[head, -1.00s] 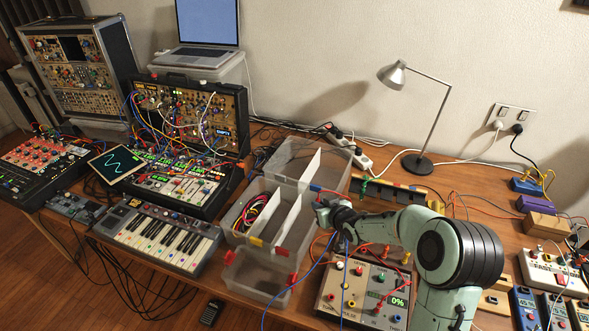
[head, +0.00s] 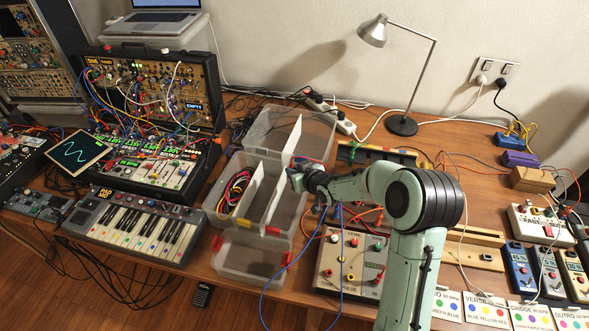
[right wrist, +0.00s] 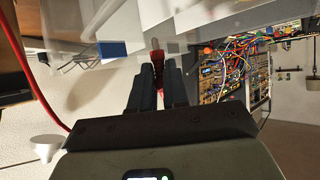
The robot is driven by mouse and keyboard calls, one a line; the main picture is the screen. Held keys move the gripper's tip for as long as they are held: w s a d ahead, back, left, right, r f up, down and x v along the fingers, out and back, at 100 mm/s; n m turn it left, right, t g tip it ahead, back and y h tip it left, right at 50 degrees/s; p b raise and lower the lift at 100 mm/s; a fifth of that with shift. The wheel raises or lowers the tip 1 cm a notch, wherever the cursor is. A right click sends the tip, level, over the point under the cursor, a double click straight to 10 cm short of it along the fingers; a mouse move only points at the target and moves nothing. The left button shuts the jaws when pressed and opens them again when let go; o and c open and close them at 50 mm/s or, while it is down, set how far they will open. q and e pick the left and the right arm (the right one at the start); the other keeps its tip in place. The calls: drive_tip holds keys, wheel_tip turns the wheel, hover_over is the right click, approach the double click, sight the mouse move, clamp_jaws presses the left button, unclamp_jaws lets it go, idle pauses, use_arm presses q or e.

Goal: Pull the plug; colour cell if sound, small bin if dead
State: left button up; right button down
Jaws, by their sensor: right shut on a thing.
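My right gripper (head: 296,174) is over the right side of the clear divided bin (head: 238,205). In the right wrist view (right wrist: 158,72) its dark fingers are shut on a red plug (right wrist: 157,57). A red cable (right wrist: 36,85) runs along the left there; whether it joins that plug I cannot tell. A small clear bin (head: 246,263) stands in front of the divided one. The tester box (head: 338,285), with knobs, jacks and a lit green display (head: 374,264), stands to the right; the reading is unclear and my arm hides part of it. My left gripper is not in view.
A keyboard (head: 135,225) and patch-cabled synth modules stand left of the bins. A lamp (head: 403,125) stands behind. Pedals (head: 545,270) and colour cards (head: 485,308) lie at the right. A loose blue cable (head: 268,290) hangs in front of the bins.

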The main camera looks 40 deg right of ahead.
drive_tip(key=shift+f, duration=0.3)
drive_tip(key=shift+w, duration=0.1)
drive_tip(key=c, duration=1)
unclamp_jaws()
drive_tip(key=shift+c, duration=0.2)
drive_tip(key=p+v, duration=0.1)
drive_tip(key=v, duration=1.2)
drive_tip(key=shift+r, duration=0.2)
drive_tip(key=shift+a, duration=0.1)
